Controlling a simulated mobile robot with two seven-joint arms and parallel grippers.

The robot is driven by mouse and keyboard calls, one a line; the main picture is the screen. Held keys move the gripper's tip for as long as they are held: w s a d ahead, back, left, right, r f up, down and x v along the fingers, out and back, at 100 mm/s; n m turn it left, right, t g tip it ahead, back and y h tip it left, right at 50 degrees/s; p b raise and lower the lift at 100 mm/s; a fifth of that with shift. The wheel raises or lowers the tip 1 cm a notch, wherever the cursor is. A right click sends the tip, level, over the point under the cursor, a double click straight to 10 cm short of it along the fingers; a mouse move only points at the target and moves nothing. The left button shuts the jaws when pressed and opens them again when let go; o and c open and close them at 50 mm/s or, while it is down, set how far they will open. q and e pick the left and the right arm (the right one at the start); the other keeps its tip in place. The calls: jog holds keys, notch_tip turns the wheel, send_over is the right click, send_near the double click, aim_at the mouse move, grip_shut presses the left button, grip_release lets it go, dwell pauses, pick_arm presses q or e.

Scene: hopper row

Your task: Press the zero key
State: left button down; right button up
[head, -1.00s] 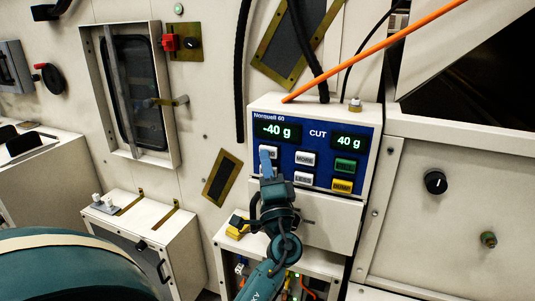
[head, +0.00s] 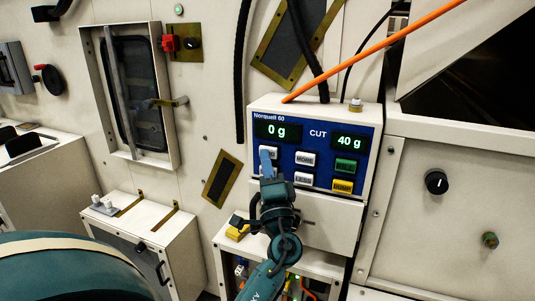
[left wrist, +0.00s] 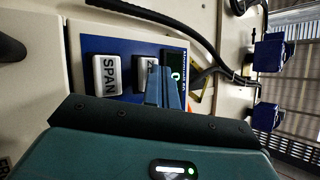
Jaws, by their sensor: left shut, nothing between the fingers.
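The white zero key (left wrist: 142,70) shows in the left wrist view with only its letter Z readable. The rest of it is hidden behind my blue fingers. My left gripper (head: 266,156) is shut and empty, its fingertips over the zero key at the upper left of the blue panel (head: 318,170). They look to be at or very near the key; I cannot tell whether they touch it. The SPAN key (left wrist: 107,75) is beside the zero key in the left wrist view. The left display (head: 277,131) reads 0 g. My right gripper is out of view.
The panel also has a MORE key (head: 305,159), a LESS key (head: 303,179), a green key (head: 345,166) and a yellow key (head: 342,186). The right display (head: 349,142) reads 40 g. An orange conduit (head: 375,51) crosses above the unit.

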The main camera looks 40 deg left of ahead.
pick_arm(q)
jog(key=shift+s+d, duration=0.2)
jog(key=shift+s, duration=0.4)
jog(key=shift+s, duration=0.1)
jog(key=shift+s+d+b, duration=0.15)
jog(key=shift+s+d, duration=0.1)
jog(key=shift+s, duration=0.5)
jog(key=shift+s+d+b, duration=0.15)
jog(key=shift+s+d, duration=0.1)
jog(key=shift+s, duration=0.55)
jog(key=shift+s+d+b, duration=0.15)
jog(key=shift+s+d, duration=0.1)
jog(key=shift+s, duration=0.5)
